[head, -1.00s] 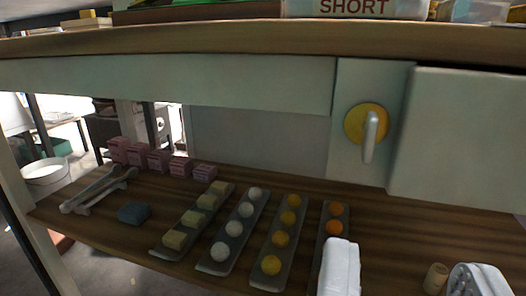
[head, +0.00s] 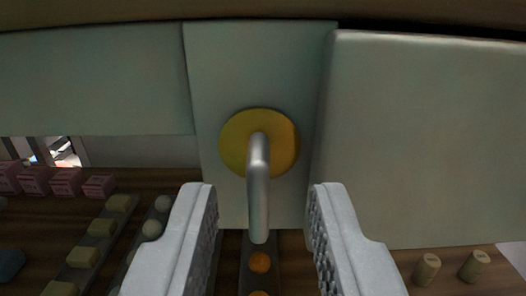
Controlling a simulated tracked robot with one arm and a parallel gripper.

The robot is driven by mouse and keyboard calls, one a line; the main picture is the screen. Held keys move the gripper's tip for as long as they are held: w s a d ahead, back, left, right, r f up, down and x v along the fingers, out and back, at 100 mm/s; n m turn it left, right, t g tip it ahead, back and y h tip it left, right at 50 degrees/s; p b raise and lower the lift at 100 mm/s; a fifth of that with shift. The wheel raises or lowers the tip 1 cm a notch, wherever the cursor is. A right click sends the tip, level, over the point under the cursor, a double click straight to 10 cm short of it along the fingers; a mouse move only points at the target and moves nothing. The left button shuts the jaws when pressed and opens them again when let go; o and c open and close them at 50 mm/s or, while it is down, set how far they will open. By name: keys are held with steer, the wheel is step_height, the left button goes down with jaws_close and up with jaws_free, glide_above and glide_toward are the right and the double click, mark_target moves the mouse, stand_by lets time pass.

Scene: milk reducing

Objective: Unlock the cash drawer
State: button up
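The lock is a yellow round plate (head: 232,140) with a grey lever handle (head: 258,195) hanging straight down from its middle. It sits on a pale panel (head: 215,60) under the counter, in the centre of the head view. To its right is a large pale drawer front (head: 430,140), which looks closed. My gripper (head: 263,205) is open, with one finger on each side of the lever's lower end. The fingers look apart from the lever; the exact depth between them is hard to tell.
A wooden shelf lies below, with trays of yellowish blocks (head: 84,257), white balls (head: 152,229) and orange balls (head: 260,263). Pink boxes (head: 66,182) stand at the left, and two small corks (head: 427,269) at the lower right. The counter edge (head: 100,14) is above.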

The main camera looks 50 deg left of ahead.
steer(key=shift+w+a, duration=0.4)
steer(key=shift+a, duration=0.15)
